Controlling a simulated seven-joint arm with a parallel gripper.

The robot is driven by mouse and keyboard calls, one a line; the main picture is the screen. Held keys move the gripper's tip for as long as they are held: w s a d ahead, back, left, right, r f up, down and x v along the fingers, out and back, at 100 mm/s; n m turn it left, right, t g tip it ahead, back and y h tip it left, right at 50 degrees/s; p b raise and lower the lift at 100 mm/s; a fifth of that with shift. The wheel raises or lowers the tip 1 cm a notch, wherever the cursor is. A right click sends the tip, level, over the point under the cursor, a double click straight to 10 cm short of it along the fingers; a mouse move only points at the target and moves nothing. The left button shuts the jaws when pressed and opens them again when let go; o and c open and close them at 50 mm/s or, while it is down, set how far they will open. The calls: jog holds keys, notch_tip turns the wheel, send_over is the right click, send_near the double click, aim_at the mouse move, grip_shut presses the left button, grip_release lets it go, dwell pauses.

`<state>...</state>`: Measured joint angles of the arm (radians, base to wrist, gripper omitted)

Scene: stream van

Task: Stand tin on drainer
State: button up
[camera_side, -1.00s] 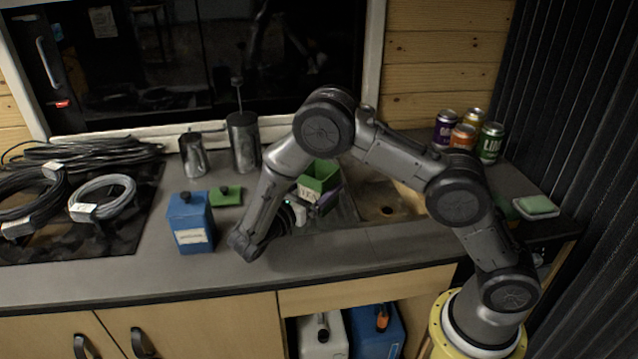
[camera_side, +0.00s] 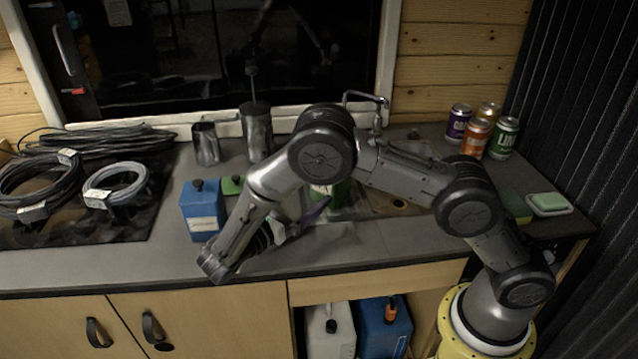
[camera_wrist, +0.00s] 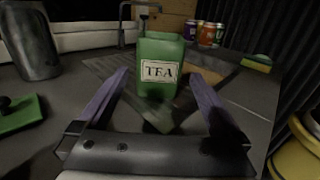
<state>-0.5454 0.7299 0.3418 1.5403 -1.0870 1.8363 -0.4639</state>
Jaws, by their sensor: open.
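The green tin (camera_wrist: 160,62), labelled TEA, stands upright in the wrist view, its top open. It appears to rest on the grey ridged drainer (camera_wrist: 105,66) beside the sink. My gripper (camera_wrist: 158,76) is open, with one purple finger on each side of the tin. I see gaps beside it; whether the tips reach past its front face I cannot tell. In the side view the tin (camera_side: 332,192) is partly hidden behind my arm, and my gripper (camera_side: 308,214) is low in front of it. A green lid with a dark knob (camera_wrist: 14,113) lies on the counter at left.
A blue canister (camera_side: 202,211) and two metal containers stand left of my arm. A tap (camera_side: 377,108) rises behind the sink. Several drink cans (camera_side: 480,132) stand at the back right, with a sponge (camera_side: 547,202) on a dish nearer. Cable coils lie far left.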

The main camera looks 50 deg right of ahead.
jog(key=shift+a, duration=1.3)
jog(key=s+d+r+m+g+y, duration=0.3)
jog(key=d+r+m, duration=0.2)
jog(key=d+r, duration=0.5)
jog(key=s+d+r+m+y, duration=0.4)
jog(key=s+r+y, duration=0.15)
jog(key=s, duration=0.55)
jog(key=s+a+f+m+t+y, duration=0.1)
jog(key=s+m+t+y, duration=0.1)
jog(key=s, duration=0.3)
jog(key=s+a+m+t+y, duration=0.1)
jog(key=s+m+y, duration=0.1)
jog(key=s+y, duration=0.15)
jog(key=s+a+f+m+t+y, duration=0.1)
jog(key=a+f+m+t+y, duration=0.3)
jog(key=a, duration=0.3)
jog(key=shift+s+m+t, duration=0.15)
jog(key=shift+m+t, duration=0.35)
jog(key=shift+t, duration=0.3)
